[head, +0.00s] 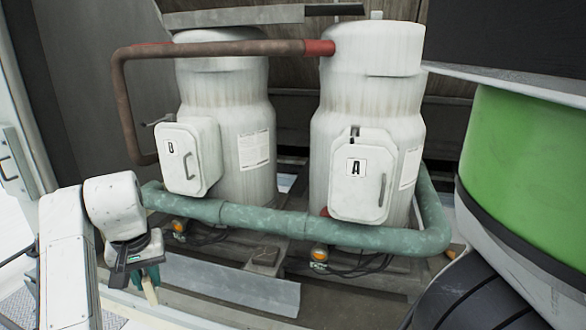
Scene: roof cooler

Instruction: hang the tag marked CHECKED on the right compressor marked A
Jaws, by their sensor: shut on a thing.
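The right compressor (368,90) is a tall, stained white cylinder. On its front is a white box (362,185) with a black letter A on a label (356,168), a grey handle and a small dark fitting (354,133) at its top. My gripper (148,283) is at the lower left, pointing down, well apart from this compressor. It is shut on a thin tan tag (151,292), which shows edge-on below the teal fingers. No CHECKED marking can be read, and most of the tag is hidden.
A left compressor (225,95) carries its own lettered box (190,155). A green pipe (270,220) runs low across the front of both; a rusty pipe (215,50) runs above. A metal sheet (230,285) lies in front. A large green and white body (525,150) fills the right.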

